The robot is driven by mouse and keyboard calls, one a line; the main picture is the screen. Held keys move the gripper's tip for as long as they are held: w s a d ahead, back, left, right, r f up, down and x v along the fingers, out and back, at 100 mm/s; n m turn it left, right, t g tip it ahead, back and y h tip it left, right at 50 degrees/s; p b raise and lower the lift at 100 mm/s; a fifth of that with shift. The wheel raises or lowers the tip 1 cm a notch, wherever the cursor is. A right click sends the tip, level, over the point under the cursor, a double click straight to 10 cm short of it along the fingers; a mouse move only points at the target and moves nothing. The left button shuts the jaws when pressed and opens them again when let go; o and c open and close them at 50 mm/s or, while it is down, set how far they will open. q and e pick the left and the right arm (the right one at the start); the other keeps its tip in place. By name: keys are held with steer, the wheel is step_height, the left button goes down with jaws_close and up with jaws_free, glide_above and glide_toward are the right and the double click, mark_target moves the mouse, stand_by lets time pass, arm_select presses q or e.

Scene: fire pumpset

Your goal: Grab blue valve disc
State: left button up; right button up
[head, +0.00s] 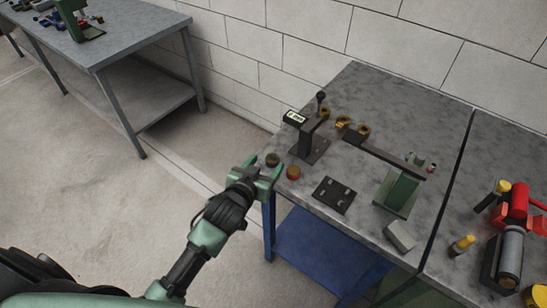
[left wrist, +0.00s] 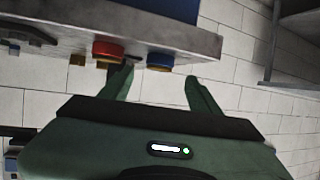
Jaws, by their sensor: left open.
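The blue valve disc (left wrist: 160,61) shows in the left wrist view, ahead of my left gripper (left wrist: 158,80) and between the lines of its two fingers. In the head view a dark round disc (head: 272,159), its colour hard to tell, sits at the near left corner of the grey workbench (head: 370,95). My left gripper (head: 264,168) is open and empty right at that corner, close to the disc. Whether a finger touches it I cannot tell. A red disc (head: 293,173) sits just right of it and also shows in the left wrist view (left wrist: 107,50). My right gripper is not in view.
A black stand with a small display (head: 296,118), a flat black plate (head: 334,195) and a green bracket (head: 397,193) stand on the bench. Brass fittings (head: 343,122) lie behind. A red pump (head: 515,210) is at the right. The floor (head: 90,180) at left is clear.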

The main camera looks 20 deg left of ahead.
mark_target(272, 159)
arm_select(q)
steer(key=x, duration=0.4)
steer(key=shift+w+d+f+p, duration=0.1)
steer(key=shift+f+p, duration=0.05)
steer(key=shift+p, duration=0.15)
steer(key=shift+c, duration=0.2)
jaws_close()
